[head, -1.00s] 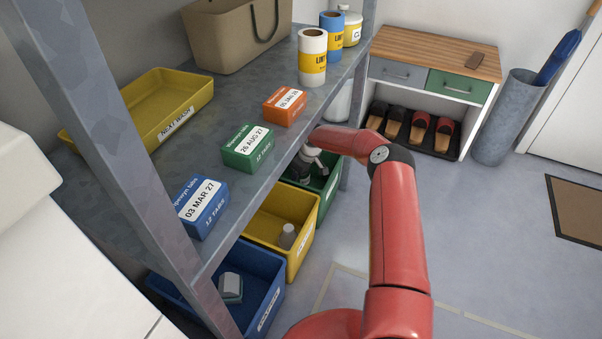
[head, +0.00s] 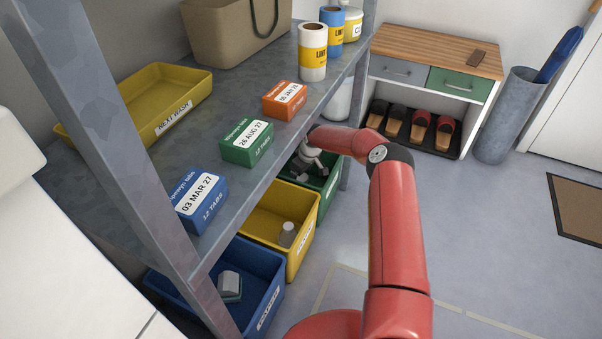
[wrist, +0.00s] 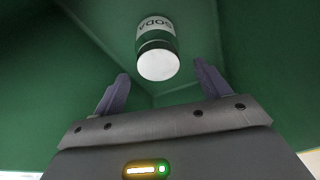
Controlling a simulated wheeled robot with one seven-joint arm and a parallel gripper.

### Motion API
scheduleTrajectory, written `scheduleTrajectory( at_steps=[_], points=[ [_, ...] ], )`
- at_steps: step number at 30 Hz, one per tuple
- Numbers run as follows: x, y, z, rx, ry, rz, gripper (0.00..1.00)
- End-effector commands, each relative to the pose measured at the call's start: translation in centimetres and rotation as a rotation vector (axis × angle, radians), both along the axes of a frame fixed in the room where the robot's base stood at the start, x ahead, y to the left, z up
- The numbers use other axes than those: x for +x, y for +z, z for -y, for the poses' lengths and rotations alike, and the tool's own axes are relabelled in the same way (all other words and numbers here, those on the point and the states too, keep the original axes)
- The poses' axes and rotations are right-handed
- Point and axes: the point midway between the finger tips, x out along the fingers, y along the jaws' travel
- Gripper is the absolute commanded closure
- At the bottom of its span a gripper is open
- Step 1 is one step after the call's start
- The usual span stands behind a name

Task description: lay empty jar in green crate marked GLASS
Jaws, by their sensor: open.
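The green crate (head: 329,198) stands on the floor under the shelf, at the far end of a row of bins. Its front marking cannot be read from here. My gripper (head: 308,172) reaches down into its opening, and the arm hides part of it. In the wrist view, the jar (wrist: 156,42) has a label reading SODA upside down and a pale round end toward me. It is inside the crate, against green surfaces. My open gripper (wrist: 160,88) has its fingers apart, with the jar just beyond the fingertips and clear of both.
A yellow bin (head: 303,249) with a small grey bottle and a blue bin (head: 270,306) with a small box stand beside the crate. The metal shelf (head: 205,155) overhangs them, holding small boxes, rolls and a yellow tray (head: 187,88).

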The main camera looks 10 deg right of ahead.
Motion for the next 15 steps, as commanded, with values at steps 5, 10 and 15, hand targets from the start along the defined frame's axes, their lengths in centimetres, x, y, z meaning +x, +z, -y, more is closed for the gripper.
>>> scheduleTrajectory(
  at_steps=[5, 10, 15],
  points=[
    [0.0, 0.9, 0.0, 0.002, -0.001, 0.000, 0.25],
    [-0.3, 3.6, 0.4, -0.002, 0.001, 0.004, 0.25],
    [-1.1, 7.4, 1.2, -0.003, 0.000, 0.004, 0.25]
  ],
)
